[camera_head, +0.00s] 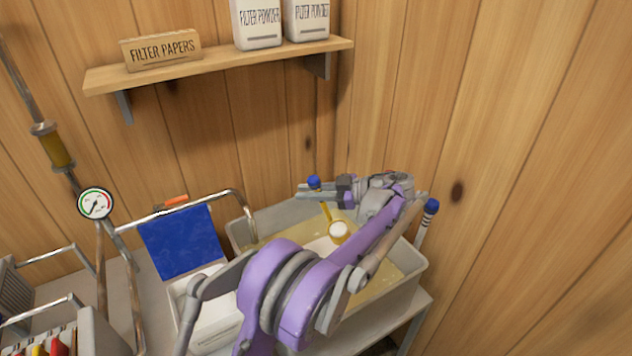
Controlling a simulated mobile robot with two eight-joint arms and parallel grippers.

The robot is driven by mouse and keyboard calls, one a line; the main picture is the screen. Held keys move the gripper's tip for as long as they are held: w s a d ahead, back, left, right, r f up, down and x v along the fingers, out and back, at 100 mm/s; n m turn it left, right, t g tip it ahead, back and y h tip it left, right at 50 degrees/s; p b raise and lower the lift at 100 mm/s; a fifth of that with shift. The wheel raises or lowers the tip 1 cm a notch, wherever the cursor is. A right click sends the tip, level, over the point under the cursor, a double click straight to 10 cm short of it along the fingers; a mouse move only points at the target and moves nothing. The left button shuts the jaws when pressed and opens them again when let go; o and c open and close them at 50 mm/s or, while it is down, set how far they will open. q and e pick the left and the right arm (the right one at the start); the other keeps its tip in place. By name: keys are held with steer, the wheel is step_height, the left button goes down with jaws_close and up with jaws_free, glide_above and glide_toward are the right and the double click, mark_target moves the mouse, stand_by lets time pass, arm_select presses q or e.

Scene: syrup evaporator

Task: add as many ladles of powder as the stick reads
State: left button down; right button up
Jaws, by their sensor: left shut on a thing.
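My left gripper (320,190) reaches over the grey tub and is shut on the ladle's handle, just below its blue knob. The yellow ladle (327,213) hangs from it, with white powder in its bowl, over the yellowish liquid (377,280). A pale patch shows beside the bowl; I cannot tell if it is powder or glare. The white stick (422,234) with a blue top and dark bands stands at the grey tub's right end; my arm hides part of it. A white bin (190,318) with pale contents is left of my arm. My right gripper is out of view.
The grey tub (236,236) stands on a bench against wooden walls. A gauge (95,204) and pipes stand further left. A shelf (215,70) above holds filter papers and two filter powder containers.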

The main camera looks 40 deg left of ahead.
arm_select(q)
steer(key=s+a+f+n+t+h+b, duration=0.1)
steer(key=s+f+n+t+h, duration=0.1)
steer(key=f, duration=0.5)
steer(key=s+a+f+n+t+h+b, duration=0.1)
steer(key=s+f+n+t+h, duration=0.2)
steer(key=f+t, duration=0.4)
steer(key=shift+s+f+n, duration=0.55)
steer(key=shift+s+n, duration=0.05)
steer(key=shift+s, duration=0.3)
steer(key=shift+d, duration=0.1)
